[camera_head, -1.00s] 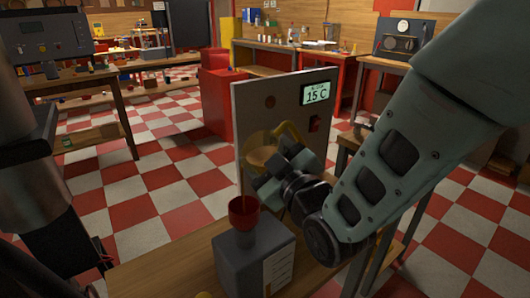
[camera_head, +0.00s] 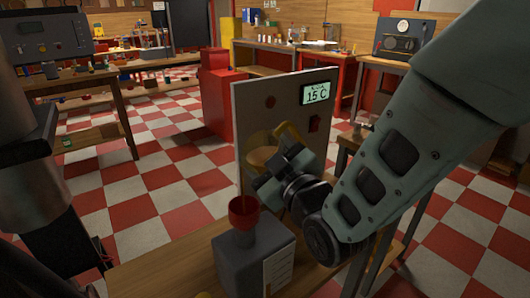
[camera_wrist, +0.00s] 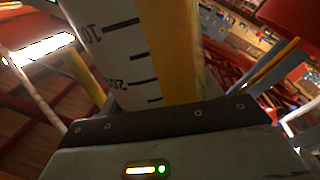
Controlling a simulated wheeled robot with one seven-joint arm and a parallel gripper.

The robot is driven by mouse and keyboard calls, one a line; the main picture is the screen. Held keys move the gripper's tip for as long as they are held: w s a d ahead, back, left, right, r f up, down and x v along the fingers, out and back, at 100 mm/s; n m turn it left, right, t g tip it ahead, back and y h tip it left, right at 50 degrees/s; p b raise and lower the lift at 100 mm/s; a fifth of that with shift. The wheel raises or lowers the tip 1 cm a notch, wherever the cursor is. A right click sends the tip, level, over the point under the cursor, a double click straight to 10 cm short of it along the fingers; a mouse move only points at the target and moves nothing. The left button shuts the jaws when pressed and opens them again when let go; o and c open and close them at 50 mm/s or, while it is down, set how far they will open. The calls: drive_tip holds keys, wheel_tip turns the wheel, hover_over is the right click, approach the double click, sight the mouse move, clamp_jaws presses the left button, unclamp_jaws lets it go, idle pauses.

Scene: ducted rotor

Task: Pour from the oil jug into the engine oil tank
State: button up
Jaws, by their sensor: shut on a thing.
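The oil jug (camera_head: 261,156), amber with a yellow handle (camera_head: 290,131), is held tilted above and right of a red funnel (camera_head: 243,213). The funnel stands upright on the dark grey engine oil tank (camera_head: 250,258), which has a white label on its side. My gripper (camera_head: 270,180) is shut on the jug and partly covers it. A thin dark line shows above the funnel; I cannot tell whether it is oil. In the wrist view the jug's white wall (camera_wrist: 125,50) with black marks and a yellow strip fills the middle. The oil level is hidden.
The tank stands on a wooden bench (camera_head: 190,275). A grey upright panel (camera_head: 290,100) with a 15 C display (camera_head: 314,93) and a red switch rises close behind the jug. Checkered floor lies beyond, with a red cabinet (camera_head: 217,100) farther back.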

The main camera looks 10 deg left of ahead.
drive_tip(key=shift+f+b, duration=0.1)
drive_tip(key=shift+b, duration=0.2)
drive_tip(key=shift+f+n, duration=0.15)
drive_tip(key=shift+n, duration=0.45)
drive_tip(key=shift+f+b, duration=0.1)
drive_tip(key=shift+b, duration=0.35)
idle(1.6)
drive_tip(key=shift+n, duration=0.4)
drive_tip(key=shift+f+n+b, duration=0.1)
drive_tip(key=shift+n+b, duration=0.3)
idle(2.9)
drive_tip(key=shift+n+y, duration=0.3)
drive_tip(key=shift+n, duration=0.1)
idle(1.0)
